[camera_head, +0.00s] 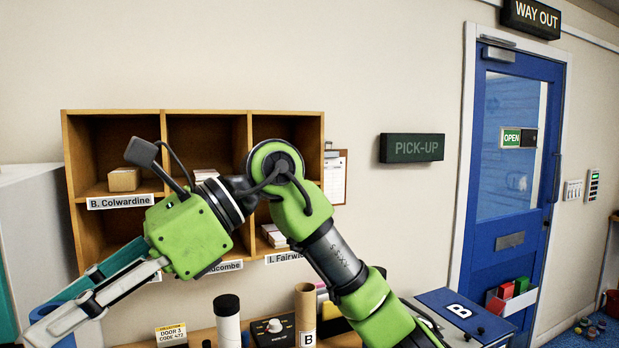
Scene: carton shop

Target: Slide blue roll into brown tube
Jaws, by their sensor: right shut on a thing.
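The brown tube (305,303) stands upright on the wooden ledge, with a card marked B in front of its lower part. My right gripper (50,322) reaches across from the right, above the ledge, with its fingers pointing down to the lower left. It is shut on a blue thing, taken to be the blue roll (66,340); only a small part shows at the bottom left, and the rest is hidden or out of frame. The gripper is well left of the tube and apart from it. My left gripper is not in view.
A white cylinder with a black top (228,322) and a black dial box (273,330) stand left of the tube. A yellow code card (171,333) is further left.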

